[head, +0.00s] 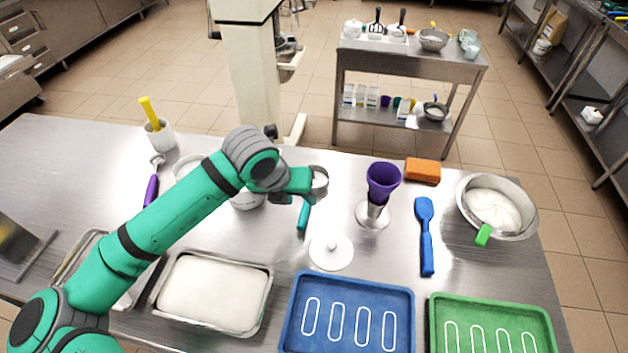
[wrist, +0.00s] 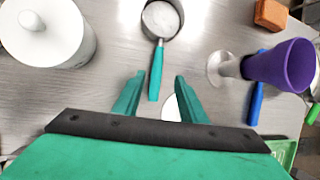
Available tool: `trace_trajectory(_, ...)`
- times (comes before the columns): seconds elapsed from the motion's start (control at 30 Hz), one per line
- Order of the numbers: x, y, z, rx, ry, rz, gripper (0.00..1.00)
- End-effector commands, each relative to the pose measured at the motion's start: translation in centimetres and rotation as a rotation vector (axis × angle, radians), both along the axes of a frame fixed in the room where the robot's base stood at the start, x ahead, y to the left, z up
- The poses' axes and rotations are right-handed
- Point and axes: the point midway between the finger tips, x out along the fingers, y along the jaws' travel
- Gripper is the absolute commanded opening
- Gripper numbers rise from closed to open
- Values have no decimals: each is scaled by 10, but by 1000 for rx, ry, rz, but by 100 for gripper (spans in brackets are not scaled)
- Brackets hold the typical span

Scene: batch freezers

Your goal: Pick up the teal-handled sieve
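The teal-handled sieve lies on the steel table. In the head view its teal handle (head: 304,216) points toward the near edge, and its round bowl is partly covered by my gripper (head: 303,181). In the wrist view the sieve's metal bowl (wrist: 160,18) is at the top, and its handle (wrist: 156,72) points down toward my gripper (wrist: 158,78). My gripper is open and empty. Its two fingers show on either side of the handle's end, apart from it in the picture. I cannot tell how high the fingers are above the handle.
A white lidded tub (wrist: 45,40) stands left of the sieve. A purple cup (head: 383,180) on a metal stand is at right, with a blue spatula (head: 425,235) beyond. A white knobbed lid (head: 331,252) lies nearer, before a blue tray (head: 290,340).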

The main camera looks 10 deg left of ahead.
Motion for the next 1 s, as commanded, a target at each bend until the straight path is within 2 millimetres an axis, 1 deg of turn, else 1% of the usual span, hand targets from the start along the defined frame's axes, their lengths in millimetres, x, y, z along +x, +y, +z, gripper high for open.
trace_trajectory(0.03,3,-2,-6,-1,2,-1,38)
trace_trajectory(0.1,6,-3,-12,-1,0,0,38)
trace_trajectory(0.37,12,-4,-24,0,0,0,38)
trace_trajectory(0.57,26,-4,-46,-1,1,-1,38)
trace_trajectory(0.7,32,-8,-61,-1,0,-3,38)
trace_trajectory(0.8,34,-8,-65,0,-1,-3,38)
trace_trajectory(0.97,34,-8,-65,0,0,-2,38)
trace_trajectory(1.0,34,-8,-65,0,0,-2,28)
